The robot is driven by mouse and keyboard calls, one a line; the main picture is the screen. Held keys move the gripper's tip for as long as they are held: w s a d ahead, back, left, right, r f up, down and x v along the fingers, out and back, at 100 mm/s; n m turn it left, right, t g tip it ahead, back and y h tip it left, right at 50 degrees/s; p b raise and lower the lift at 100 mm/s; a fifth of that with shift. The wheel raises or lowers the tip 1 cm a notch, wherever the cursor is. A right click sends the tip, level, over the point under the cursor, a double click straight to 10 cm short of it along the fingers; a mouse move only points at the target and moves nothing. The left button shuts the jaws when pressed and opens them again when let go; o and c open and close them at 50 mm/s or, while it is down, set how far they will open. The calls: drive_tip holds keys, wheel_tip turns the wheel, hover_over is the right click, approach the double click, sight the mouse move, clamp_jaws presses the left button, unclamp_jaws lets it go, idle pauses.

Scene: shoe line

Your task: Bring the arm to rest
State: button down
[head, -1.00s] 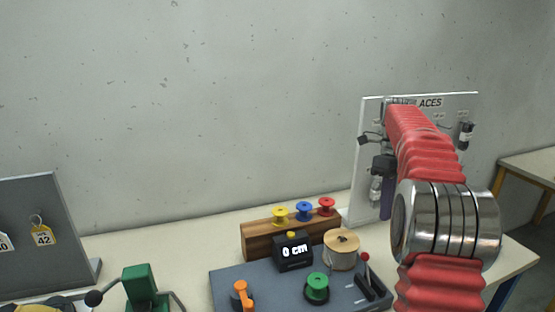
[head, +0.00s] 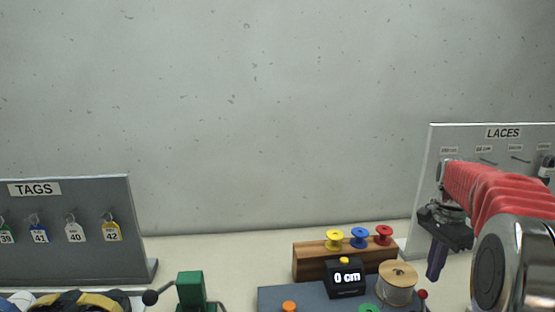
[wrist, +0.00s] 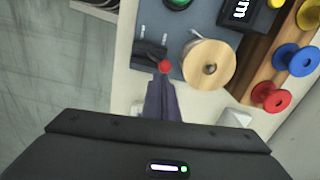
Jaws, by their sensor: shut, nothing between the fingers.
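My red-sleeved arm reaches in from the right edge in the head view. My gripper (head: 436,262) hangs from its far end in front of the white LACES board (head: 432,205), pointing down. Its dark fingers are together with nothing between them.
A wooden spool (head: 398,283) and a display reading 0 cm (head: 346,279) stand on a dark machine plate. Yellow, blue and red reels (head: 360,237) sit on a wooden block behind. A grey TAGS board (head: 75,255) stands left.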

drive_tip(key=s+a+r+n+t, duration=0.1)
drive_tip(key=s+a+n+t, duration=0.5)
drive_tip(key=s+a+n, duration=0.9)
drive_tip(key=shift+s+a+r+n, duration=0.3)
drive_tip(key=shift+s+a+r, duration=0.1)
drive_tip(key=shift+s+a, duration=3.85)
